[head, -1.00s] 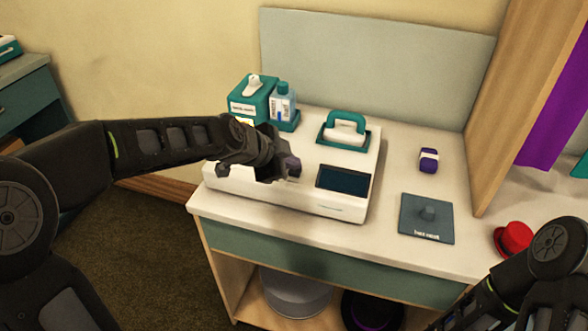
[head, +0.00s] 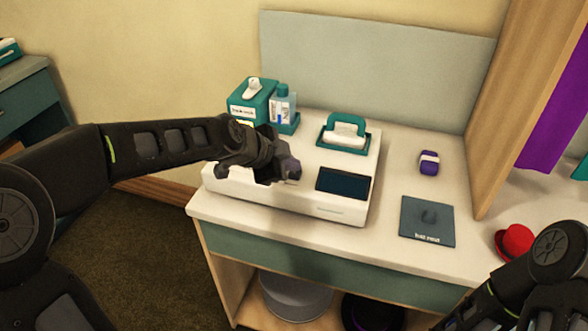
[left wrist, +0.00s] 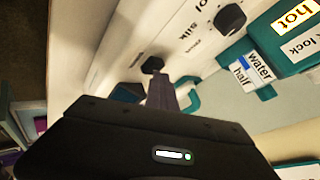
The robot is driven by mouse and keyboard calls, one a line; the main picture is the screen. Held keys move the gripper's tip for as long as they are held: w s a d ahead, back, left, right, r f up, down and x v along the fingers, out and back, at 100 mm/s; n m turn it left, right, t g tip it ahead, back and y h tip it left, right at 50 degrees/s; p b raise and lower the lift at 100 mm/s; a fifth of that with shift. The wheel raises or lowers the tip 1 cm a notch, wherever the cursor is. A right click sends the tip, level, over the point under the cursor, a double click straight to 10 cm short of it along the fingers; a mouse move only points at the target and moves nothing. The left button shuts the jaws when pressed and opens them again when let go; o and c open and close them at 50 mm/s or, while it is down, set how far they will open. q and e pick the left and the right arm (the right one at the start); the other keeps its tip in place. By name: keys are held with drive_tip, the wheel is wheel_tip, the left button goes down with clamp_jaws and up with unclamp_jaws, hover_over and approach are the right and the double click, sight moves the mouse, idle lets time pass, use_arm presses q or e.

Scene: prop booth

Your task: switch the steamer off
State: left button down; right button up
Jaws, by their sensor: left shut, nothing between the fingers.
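The steamer is a white machine (head: 235,189) on the table, with a dark screen (head: 343,183) and a teal-handled piece (head: 345,130) on top. My left gripper (head: 290,171) is shut and empty over its front left part, hiding some of the top panel. In the left wrist view, the shut fingers (left wrist: 163,88) point at a small black knob (left wrist: 152,65) on the white panel. They are close to it; I cannot tell whether they touch. Another black knob (left wrist: 230,18) sits beside printed words, one reading "silk". My right arm enters at the lower right; its fingers are not visible.
A teal box (head: 252,100) and a bottle (head: 283,103) stand behind the machine. To the right are a grey mat (head: 427,228), a purple and white block (head: 429,163) and a red hat (head: 515,243). A wooden panel (head: 510,90) stands at the right.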

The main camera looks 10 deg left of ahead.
sight(291, 174)
use_arm(q)
drive_tip(key=shift+r+p, duration=1.6)
drive_tip(key=shift+r, duration=1.5)
drive_tip(key=shift+f, duration=0.1)
